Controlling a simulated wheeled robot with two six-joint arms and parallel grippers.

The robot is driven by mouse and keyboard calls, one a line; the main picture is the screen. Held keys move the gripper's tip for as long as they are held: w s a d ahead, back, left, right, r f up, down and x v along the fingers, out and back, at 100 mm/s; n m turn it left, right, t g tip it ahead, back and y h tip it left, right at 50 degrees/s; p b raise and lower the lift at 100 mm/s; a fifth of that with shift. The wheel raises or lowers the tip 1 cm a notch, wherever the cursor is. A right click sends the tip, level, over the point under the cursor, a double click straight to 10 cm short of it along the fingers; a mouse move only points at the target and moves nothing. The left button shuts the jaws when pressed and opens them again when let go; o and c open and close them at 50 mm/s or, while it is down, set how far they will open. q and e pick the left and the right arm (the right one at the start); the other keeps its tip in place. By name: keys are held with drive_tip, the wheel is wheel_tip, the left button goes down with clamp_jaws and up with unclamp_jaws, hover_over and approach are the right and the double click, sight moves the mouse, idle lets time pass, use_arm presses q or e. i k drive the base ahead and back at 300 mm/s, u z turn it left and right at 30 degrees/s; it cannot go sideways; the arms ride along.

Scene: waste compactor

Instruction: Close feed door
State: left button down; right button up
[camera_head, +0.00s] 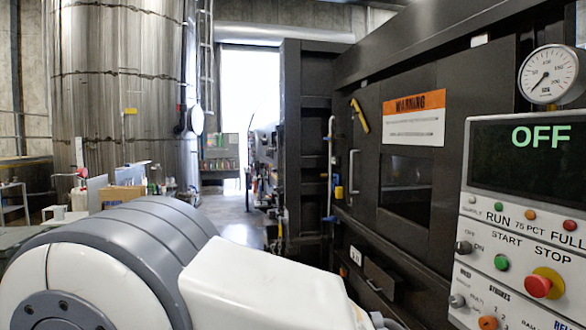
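The dark waste compactor (460,85) fills the right half of the head view. Its front has a panel with an orange WARNING label (414,117), a dark rectangular window or opening (405,187) and a grey vertical handle (353,178). At the left end of the front, a tall dark ribbed panel (308,150) stands out at an angle, with a long upright bar (331,165) beside it. I cannot tell for certain which panel is the feed door, or whether it stands open. Neither gripper is in view.
A control box (520,230) at right has a screen reading OFF, buttons, a red stop knob (544,283) and a gauge (548,74) above. My own white and grey body part covers the lower left. A large metal tank (120,80) stands behind. Floor (235,220) is open toward the bright doorway.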

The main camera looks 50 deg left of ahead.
sight(482, 79)
drive_tip(key=u, duration=1.75)
drive_tip(key=i, duration=2.95)
drive_tip(key=z, duration=2.55)
